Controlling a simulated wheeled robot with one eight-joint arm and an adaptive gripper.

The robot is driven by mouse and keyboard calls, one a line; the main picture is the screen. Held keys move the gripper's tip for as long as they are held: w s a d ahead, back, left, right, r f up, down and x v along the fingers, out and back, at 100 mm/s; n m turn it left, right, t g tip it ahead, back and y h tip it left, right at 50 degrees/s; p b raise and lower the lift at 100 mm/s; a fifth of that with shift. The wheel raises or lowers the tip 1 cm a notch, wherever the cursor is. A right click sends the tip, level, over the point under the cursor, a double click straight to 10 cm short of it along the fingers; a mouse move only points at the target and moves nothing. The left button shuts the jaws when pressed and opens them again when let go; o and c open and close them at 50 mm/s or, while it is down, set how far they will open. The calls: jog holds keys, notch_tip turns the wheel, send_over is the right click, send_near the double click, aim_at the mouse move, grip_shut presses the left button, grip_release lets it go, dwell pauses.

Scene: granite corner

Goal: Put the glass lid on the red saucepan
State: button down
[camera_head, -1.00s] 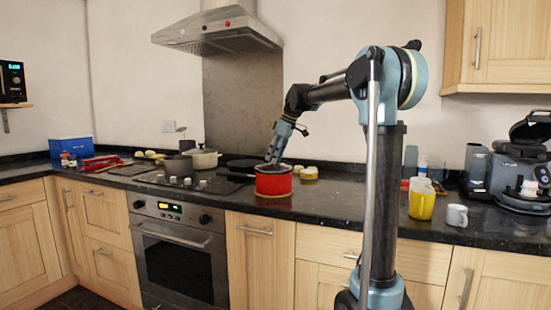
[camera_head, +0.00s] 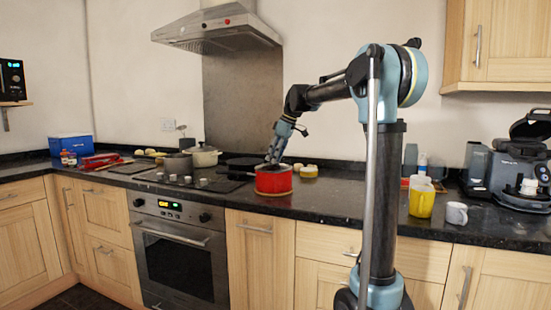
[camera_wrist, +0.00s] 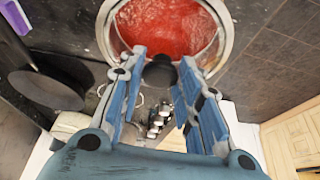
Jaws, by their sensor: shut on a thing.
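The red saucepan (camera_head: 273,183) stands on the dark worktop right of the hob. The glass lid (camera_wrist: 214,62) shows in the wrist view as a clear disc with a pale rim and a dark knob; the red of the saucepan shows through it. My gripper (camera_wrist: 160,72) is shut on the lid's dark knob. In the head view my gripper (camera_head: 273,158) points down at the saucepan's top. The lid lies over the saucepan's opening; I cannot tell whether it rests fully on the rim.
A cream pot (camera_head: 204,157) and a dark pan (camera_wrist: 45,88) are near the hob. A yellow mug (camera_head: 421,202) and a white mug (camera_head: 456,214) are farther right.

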jog(key=c, duration=0.6)
grip_release()
jog(key=shift+r, duration=3.5)
